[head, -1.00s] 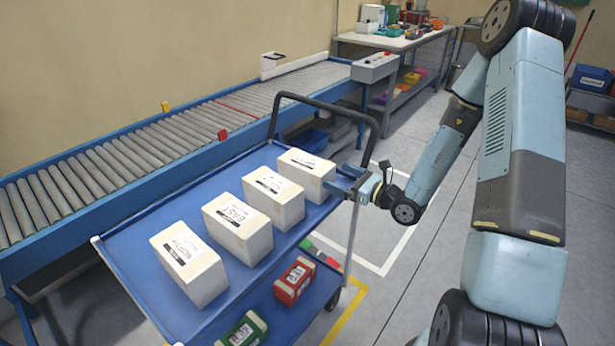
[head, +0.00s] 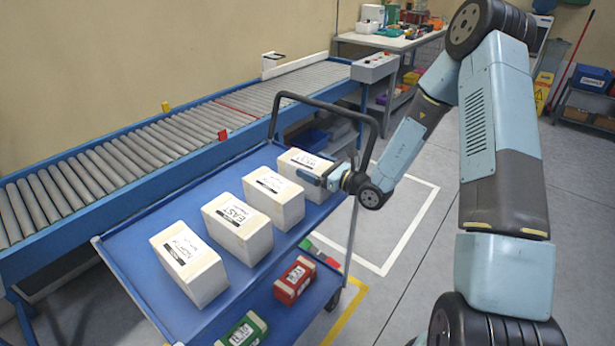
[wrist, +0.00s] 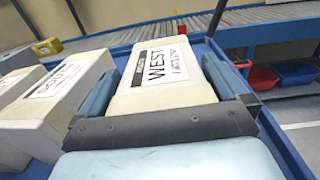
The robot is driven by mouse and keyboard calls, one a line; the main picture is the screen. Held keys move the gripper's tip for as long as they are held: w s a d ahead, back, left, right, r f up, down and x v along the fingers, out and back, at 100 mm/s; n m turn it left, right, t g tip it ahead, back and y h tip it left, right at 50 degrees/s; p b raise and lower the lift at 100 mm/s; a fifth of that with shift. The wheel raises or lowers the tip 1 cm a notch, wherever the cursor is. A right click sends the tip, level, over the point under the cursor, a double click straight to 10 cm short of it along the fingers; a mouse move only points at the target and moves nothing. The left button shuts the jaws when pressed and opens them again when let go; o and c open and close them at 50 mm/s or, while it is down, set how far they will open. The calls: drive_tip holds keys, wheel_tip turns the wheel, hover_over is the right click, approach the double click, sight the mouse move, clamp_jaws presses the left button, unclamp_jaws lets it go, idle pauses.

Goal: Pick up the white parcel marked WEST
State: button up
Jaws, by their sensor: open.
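The white parcel marked WEST (wrist: 168,95) stands on the blue cart at the far end of a row of white parcels; its label is readable in the wrist view. In the head view the WEST parcel (head: 298,164) is partly covered by my gripper (head: 322,175). In the wrist view my gripper (wrist: 160,88) is open, with a blue finger on each side of the parcel. I cannot tell whether the fingers touch it.
Beside it stand parcels marked SOUTH (head: 272,199), EAST (head: 236,231) and NORTH (head: 186,266). The cart (head: 112,262) has a black handle (head: 330,108) at its far end. A red box (head: 295,281) and a green box (head: 242,331) lie lower. A roller conveyor (head: 130,158) runs behind.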

drive_tip(key=shift+c, duration=0.2)
drive_tip(key=c, duration=1.4)
